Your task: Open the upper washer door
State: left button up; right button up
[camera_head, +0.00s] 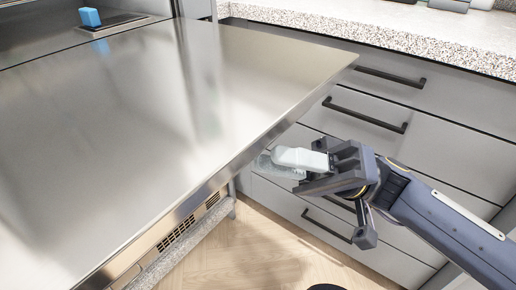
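A large, smooth steel panel (130,110), which looks like the upper washer door, fills the left and middle of the view. It lies folded down, roughly flat, with its right edge running diagonally toward the front. My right gripper (283,163) is beside that edge, with a pale fingertip close to it. I cannot tell whether it touches the edge or how far apart its fingers are. No handle shows on the panel. My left gripper is not in view.
A blue block (90,17) is by a dark recessed plate at the far left. Grey drawers (400,120) with black handles stand to the right under a speckled worktop (400,25). Vent slots (178,236) show below the panel. Wooden floor (270,250) is clear below my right gripper.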

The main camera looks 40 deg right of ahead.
jog(key=v, duration=0.3)
jog(key=shift+s, duration=0.1)
dwell(0.5)
